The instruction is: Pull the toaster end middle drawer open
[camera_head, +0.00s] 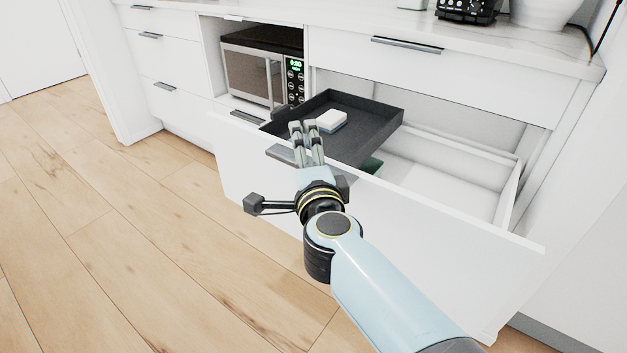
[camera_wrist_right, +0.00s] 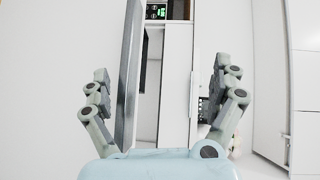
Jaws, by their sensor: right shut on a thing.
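The toaster end middle drawer (camera_head: 430,240) stands pulled well out under the counter, with its inside showing. Its grey bar handle (camera_head: 281,155) is on the left part of the front's top edge, and appears as an upright bar (camera_wrist_right: 130,70) in the right wrist view. My left gripper is not in view.
A dark tray (camera_head: 368,142) with a white block (camera_head: 331,120) sits in the drawer, partly over a green item (camera_head: 372,166). A microwave (camera_head: 262,72) stands in a niche to the left. A black appliance (camera_head: 467,11) is on the counter (camera_head: 500,45). The wooden floor (camera_head: 110,230) is clear.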

